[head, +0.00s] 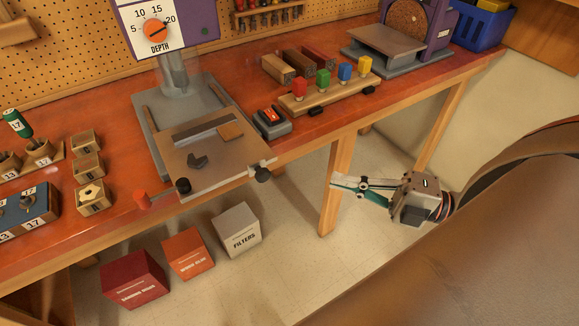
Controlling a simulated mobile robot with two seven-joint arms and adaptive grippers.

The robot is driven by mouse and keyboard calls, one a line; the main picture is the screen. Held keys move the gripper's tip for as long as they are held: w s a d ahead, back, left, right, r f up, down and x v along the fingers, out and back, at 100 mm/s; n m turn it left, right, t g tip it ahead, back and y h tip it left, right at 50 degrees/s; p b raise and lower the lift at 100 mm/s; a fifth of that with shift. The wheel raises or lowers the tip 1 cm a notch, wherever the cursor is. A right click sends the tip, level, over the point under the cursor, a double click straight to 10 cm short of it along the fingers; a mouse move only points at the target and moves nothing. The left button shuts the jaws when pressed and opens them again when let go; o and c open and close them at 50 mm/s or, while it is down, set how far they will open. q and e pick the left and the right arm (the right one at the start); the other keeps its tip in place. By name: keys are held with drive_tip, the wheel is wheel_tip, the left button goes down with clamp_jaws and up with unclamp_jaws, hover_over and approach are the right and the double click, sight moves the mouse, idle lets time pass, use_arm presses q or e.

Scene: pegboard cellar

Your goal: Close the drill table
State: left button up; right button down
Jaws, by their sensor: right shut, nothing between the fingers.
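The drill table (225,165) is a flat beige-grey plate under the purple drill press head (165,25). It sits forward on its grey base (150,120), and its front edge hangs past the bench edge. My left gripper is not in view.
The red-brown bench (110,125) carries small wooden boxes, a rack of coloured pegs (325,92), a sander (385,40) and a blue bin (482,28). Below, red, orange and grey boxes (237,230) stand on the floor. A bench leg (337,185) stands beside my right gripper.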

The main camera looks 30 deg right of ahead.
sight(266, 163)
drive_tip(key=shift+n+g+y, duration=0.3)
drive_tip(key=shift+n+g, duration=0.4)
drive_tip(key=shift+n, duration=0.2)
drive_tip(key=x, duration=0.3)
drive_tip(key=p+x, duration=0.1)
drive_tip(key=x, duration=0.2)
drive_tip(key=s+a+p+x, duration=0.1)
drive_tip(key=x, duration=0.2)
drive_tip(key=shift+w+a+r, duration=0.1)
drive_tip(key=shift+w+r, duration=0.05)
drive_tip(key=shift+r, duration=0.2)
drive_tip(key=w, duration=0.3)
drive_tip(key=shift+f, duration=0.2)
drive_tip(key=shift+w+a, duration=0.1)
drive_tip(key=shift+w, duration=0.45)
